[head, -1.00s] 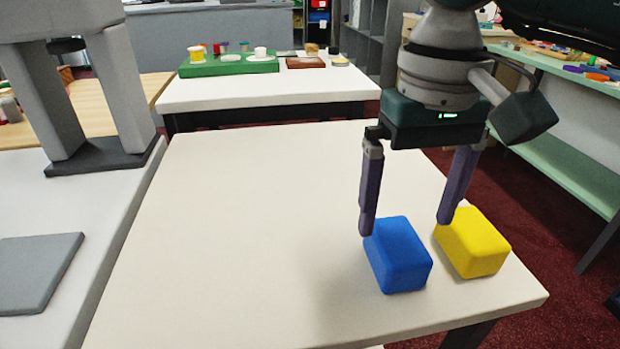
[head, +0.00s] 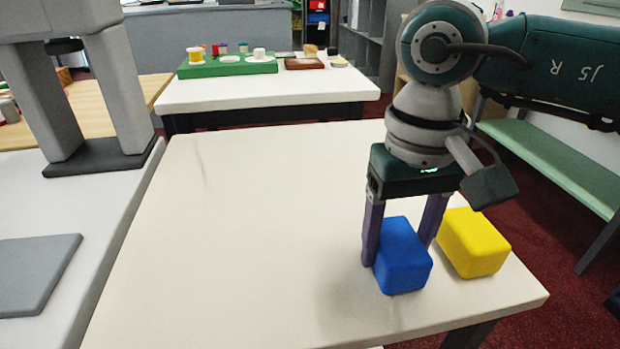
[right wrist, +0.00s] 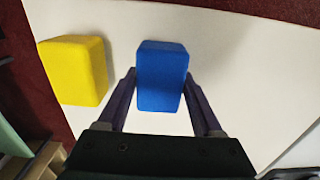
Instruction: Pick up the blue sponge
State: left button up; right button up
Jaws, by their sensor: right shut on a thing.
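The blue sponge (head: 403,262) stands on the white table near its front right part. My right gripper (head: 398,250) has come down over it, with one purple finger on each side. In the right wrist view the blue sponge (right wrist: 161,76) sits between the two fingers of my right gripper (right wrist: 163,92), which is shut on it. The sponge appears to rest on the table; I see no clear gap under it. My left gripper is not in view.
A yellow sponge (head: 473,243) stands close to the right of the blue one, by the right finger. The white table (head: 240,240) is clear to the left. A second table (head: 260,95) at the back holds a green tray (head: 228,67). A grey pad (head: 35,272) lies at left.

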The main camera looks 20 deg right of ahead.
aim_at(398, 238)
jog(key=c, duration=0.8)
jog(key=shift+r, duration=0.15)
notch_tip(398, 238, up, 20)
jog(key=p, duration=0.2)
jog(key=o, duration=0.9)
jog(key=c, duration=0.6)
